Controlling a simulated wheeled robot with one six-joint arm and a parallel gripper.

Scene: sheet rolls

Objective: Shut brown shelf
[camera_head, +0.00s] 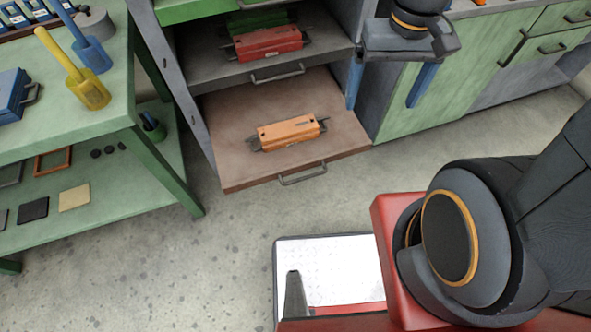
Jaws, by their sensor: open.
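The brown shelf (228,168) is the lowest pull-out shelf of the grey cabinet and is slid out towards me. An orange block-like part (287,133) with dark ends lies on it. A metal handle (303,175) is on its front edge. My gripper (391,86) hangs above and to the right of the shelf, in front of the green drawer unit. Its two blue fingers are wide apart and empty, and neither touches the shelf.
A grey shelf (215,72) above holds a red part (268,43) and a green one. A green workbench (110,95) stands close on the left. Green drawers (440,95) are on the right. The concrete floor in front of the shelf is clear.

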